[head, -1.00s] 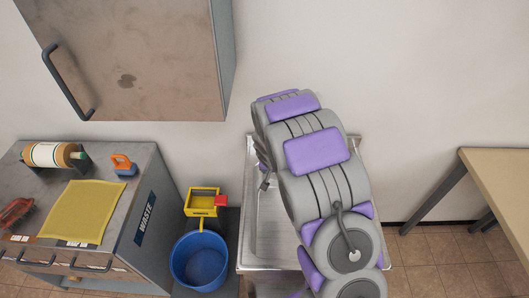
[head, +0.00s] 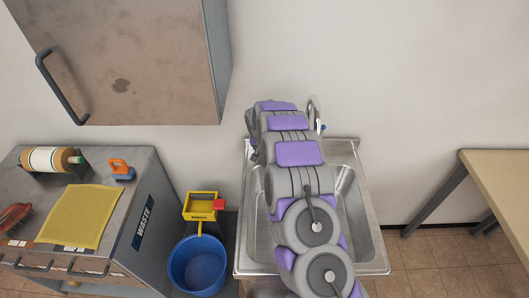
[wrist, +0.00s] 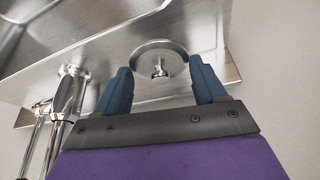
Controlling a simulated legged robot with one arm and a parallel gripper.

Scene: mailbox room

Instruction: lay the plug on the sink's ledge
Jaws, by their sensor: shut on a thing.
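The plug (wrist: 152,50) is a round steel disc with a small knob, seen in the wrist view between the two blue fingers of my gripper (wrist: 161,82). The gripper is shut on it. The disc overlaps the steel ledge (wrist: 105,55) of the sink in this view; I cannot tell whether it touches the ledge. The sink (head: 372,245) stands against the wall in the head view, with my arm across its basin. The gripper and plug are hidden behind my arm there.
The tap (wrist: 66,95) rises from the ledge left of my gripper in the wrist view. In the head view, a blue bucket (head: 197,268) and a cabinet marked WASTE (head: 150,240) stand left of the sink. A table (head: 500,175) stands at the right.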

